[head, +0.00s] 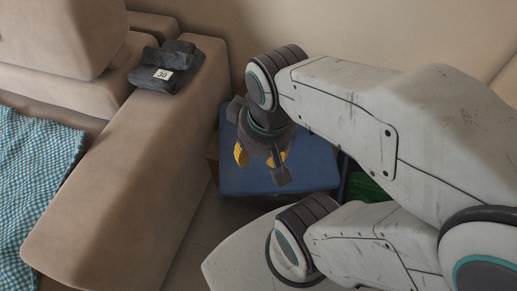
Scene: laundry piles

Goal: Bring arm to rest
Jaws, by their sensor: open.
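My gripper (262,155) hangs at the end of my bent arm in the middle of the head view. It points downward, with two yellow-tipped fingers apart and nothing between them. It is in front of a blue flat-topped thing (305,172), possibly a stool or box, beside the sofa. I cannot tell how high above the blue top the fingers are. My arm hides part of the blue thing and the area to the right.
A beige sofa (135,185) fills the left side. Folded dark cloth (150,82) with a tag reading 30 lies on its armrest. A blue-and-white checkered cloth (35,180) lies on the seat. Something green (368,188) shows at the right, partly hidden. A wall stands behind.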

